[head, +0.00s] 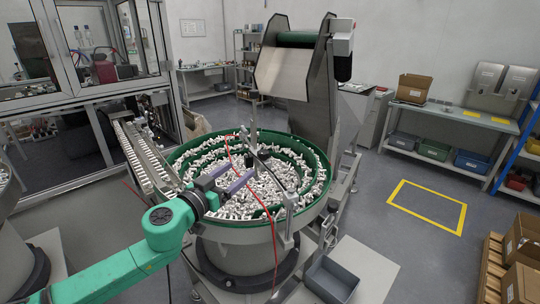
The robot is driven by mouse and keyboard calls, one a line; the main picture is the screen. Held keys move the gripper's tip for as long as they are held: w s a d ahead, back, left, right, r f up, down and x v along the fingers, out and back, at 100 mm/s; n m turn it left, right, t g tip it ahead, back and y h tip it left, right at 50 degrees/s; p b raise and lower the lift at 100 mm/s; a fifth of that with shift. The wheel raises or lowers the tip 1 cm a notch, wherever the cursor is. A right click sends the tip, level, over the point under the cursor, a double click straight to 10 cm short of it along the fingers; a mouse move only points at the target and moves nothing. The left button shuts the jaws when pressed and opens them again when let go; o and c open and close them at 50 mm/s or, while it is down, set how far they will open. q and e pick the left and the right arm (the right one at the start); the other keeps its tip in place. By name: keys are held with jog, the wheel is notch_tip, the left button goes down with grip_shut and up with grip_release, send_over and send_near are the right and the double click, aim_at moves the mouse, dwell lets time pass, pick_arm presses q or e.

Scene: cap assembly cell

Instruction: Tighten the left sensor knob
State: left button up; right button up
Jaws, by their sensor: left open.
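My left gripper (237,175), with two purple fingers, reaches in from the left over the near-left part of the green bowl feeder (318,158). Its jaws are open. The fingers point towards the middle of the bowl, near a dark upright sensor post (253,118) with a dark crossbar. A knob on that post is too small to make out, and I cannot tell whether the fingers are around it or beside it. A second metal bracket (290,215) stands at the bowl's near-right rim. My right gripper is not in view.
White caps (268,188) fill the bowl. A red cable (274,238) hangs across the bowl and down its front, close to my left gripper. A cap-filled chute (140,160) lies left. A grey bin (330,279) sits at front right.

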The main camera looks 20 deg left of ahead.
aim_at(260, 156)
pick_arm(q)
jog(key=w, duration=0.2)
jog(key=w+d+p, duration=0.1)
jog(key=w, duration=0.3)
jog(key=shift+w+d+r, duration=0.2)
jog(key=shift+w+d, duration=0.05)
jog(key=shift+w, duration=0.05)
jog(key=w+p, duration=0.1)
jog(key=w, duration=0.1)
jog(key=w+p, duration=0.1)
jog(key=w, duration=0.2)
jog(key=shift+w+f+p, duration=0.2)
jog(key=shift+w+p, duration=0.05)
jog(key=shift+p, duration=0.15)
jog(key=shift+w+d+f, duration=0.15)
jog(key=shift+w+d, duration=0.1)
jog(key=shift+w, duration=0.1)
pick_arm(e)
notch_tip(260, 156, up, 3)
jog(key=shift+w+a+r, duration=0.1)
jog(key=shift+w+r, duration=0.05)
pick_arm(q)
jog(key=shift+s+a, duration=0.1)
jog(key=shift+s, duration=0.05)
